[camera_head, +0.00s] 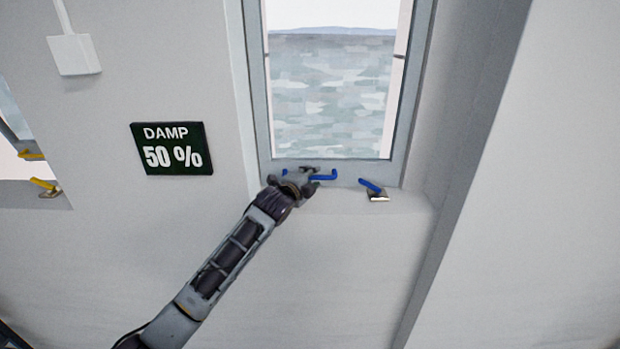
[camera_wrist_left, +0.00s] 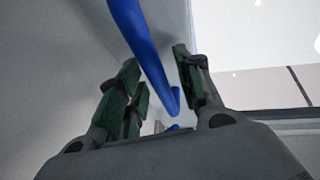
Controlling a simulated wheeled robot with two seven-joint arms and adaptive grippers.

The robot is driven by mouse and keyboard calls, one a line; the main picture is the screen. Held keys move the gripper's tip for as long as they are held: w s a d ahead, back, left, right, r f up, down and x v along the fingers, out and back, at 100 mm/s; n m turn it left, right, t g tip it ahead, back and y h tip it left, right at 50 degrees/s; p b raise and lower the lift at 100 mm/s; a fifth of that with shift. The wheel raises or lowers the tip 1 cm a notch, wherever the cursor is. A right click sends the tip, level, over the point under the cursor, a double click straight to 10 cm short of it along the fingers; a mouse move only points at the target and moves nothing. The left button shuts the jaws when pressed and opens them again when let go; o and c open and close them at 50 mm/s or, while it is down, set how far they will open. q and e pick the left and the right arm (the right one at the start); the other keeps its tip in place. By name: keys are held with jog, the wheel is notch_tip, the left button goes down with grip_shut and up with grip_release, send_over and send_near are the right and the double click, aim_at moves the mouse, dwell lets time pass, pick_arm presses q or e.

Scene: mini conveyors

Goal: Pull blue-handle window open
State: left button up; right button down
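The window (camera_head: 254,75) has a grey frame, and a blue handle (camera_head: 325,177) is at its lower edge. My left gripper (camera_head: 304,181) is at this handle and hides part of it. In the left wrist view the blue handle (camera_wrist_left: 146,45) runs as a long bar between the two green-padded fingers of my left gripper (camera_wrist_left: 156,62). The fingers are spread apart, with a visible gap at the right finger. Contact at the left finger is unclear. My right gripper is in neither view.
A second blue lever (camera_head: 371,186) on a metal base stands on the sill to the right of my gripper. A yellow lever (camera_head: 44,184) is at another window at far left. A dark DAMP 50 % sign (camera_head: 171,148) is on the wall. A wall edge (camera_head: 465,170) stands at the right.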

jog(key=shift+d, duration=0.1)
pick_arm(q)
grip_shut()
